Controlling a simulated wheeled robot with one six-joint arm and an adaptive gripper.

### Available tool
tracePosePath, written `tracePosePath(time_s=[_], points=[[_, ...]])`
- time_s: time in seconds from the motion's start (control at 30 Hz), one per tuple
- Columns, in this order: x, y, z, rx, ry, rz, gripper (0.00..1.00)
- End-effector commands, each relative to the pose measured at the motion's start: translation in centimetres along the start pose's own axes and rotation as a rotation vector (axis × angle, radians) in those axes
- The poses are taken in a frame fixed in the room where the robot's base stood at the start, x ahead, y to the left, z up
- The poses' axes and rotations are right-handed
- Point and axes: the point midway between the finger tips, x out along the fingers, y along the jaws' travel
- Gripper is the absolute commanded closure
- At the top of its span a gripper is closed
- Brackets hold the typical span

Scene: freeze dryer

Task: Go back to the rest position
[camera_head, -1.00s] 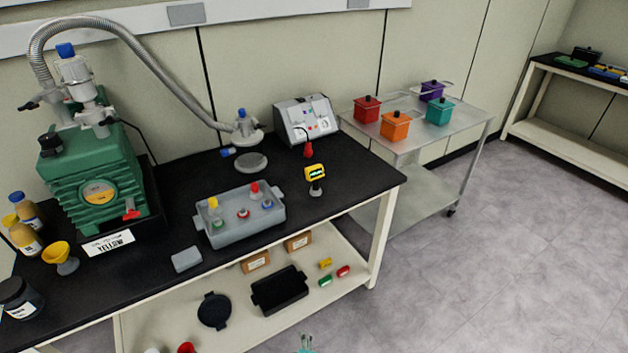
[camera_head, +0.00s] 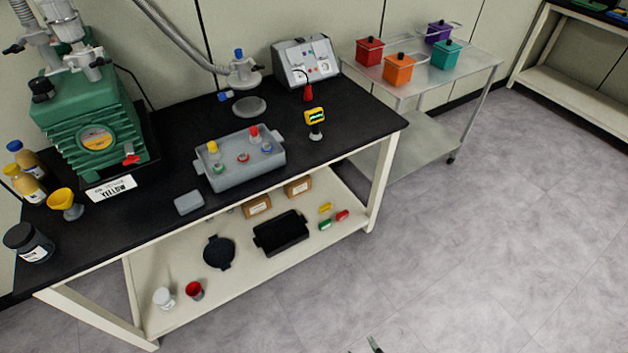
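Only a small dark tip of my gripper (camera_head: 374,344) shows at the bottom edge of the head view, over the grey floor in front of the bench. The rest of it is cut off by the frame, so I cannot tell whether it is open or shut. I see nothing held at the visible tip. It is apart from the black-topped bench (camera_head: 155,225) and its lower shelf (camera_head: 240,283).
The bench carries a green pump (camera_head: 90,125), a grey tray (camera_head: 240,174) with small vials, and a control box (camera_head: 306,62). A metal cart (camera_head: 425,85) with coloured pots stands behind at right. The floor (camera_head: 500,240) at right is clear.

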Motion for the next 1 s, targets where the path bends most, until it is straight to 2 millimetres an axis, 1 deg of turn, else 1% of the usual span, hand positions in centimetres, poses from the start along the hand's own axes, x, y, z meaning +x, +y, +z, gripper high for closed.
tracePosePath(time_s=[0.03, 0.23, 0.47, 0.8, 0.9, 1.0], points=[[-1.4, 0.2, 0.4, 0.029, 0.002, 0.009, 0.44], [-6.2, 1.3, 0.6, 0.146, 0.033, 0.049, 0.44], [-11.7, 2.6, -0.1, 0.279, 0.073, 0.1, 0.44], [-19.5, 4.8, -2.3, 0.475, 0.136, 0.184, 0.44], [-21.5, 5.5, -3.2, 0.526, 0.156, 0.209, 0.44], [-23.1, 6.1, -4.0, 0.568, 0.173, 0.23, 0.44]])
